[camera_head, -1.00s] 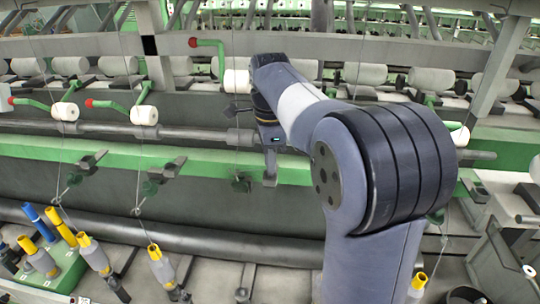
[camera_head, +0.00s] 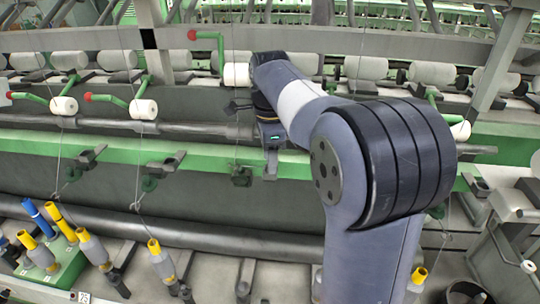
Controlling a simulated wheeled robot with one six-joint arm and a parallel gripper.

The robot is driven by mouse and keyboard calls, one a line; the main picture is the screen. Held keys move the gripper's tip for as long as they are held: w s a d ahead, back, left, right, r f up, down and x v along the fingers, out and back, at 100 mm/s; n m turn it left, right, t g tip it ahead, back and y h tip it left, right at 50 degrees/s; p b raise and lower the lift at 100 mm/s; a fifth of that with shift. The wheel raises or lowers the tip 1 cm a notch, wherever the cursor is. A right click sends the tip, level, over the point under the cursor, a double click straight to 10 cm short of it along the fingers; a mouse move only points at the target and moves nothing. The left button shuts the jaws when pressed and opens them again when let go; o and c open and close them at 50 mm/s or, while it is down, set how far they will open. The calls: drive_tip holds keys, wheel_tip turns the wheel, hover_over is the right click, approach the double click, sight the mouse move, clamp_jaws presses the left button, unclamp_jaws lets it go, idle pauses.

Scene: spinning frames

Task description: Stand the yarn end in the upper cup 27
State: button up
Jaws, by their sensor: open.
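My gripper (camera_head: 270,163) is at the end of my arm, in front of the green rail (camera_head: 215,152) and right of a small dark bracket. It is small and partly seen, with its jaws apart and no yarn visible between them. Thin pale yarns (camera_head: 137,165) run down at the left to yellow-tipped bobbins (camera_head: 161,262). Another thin yarn (camera_head: 237,115) runs down just left of my gripper. I cannot make out a loose yarn end. A small plate marked 25 (camera_head: 84,297) shows at the lower left edge. I cannot pick out the upper cup 27.
White rollers (camera_head: 144,109) on green arms with red knobs stand at the left. A dark long roller (camera_head: 175,232) crosses below the green rail. Blue and yellow tubes (camera_head: 38,219) stand on a green box (camera_head: 68,277). My arm hides much of the middle right.

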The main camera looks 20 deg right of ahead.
wheel_tip(320, 180, up, 11)
idle(0.7)
drive_tip(key=shift+f, duration=0.15)
wheel_tip(320, 180, down, 10)
drive_tip(key=shift+f, duration=0.15)
drive_tip(key=shift+r+p, duration=0.55)
drive_tip(key=shift+r, duration=0.1)
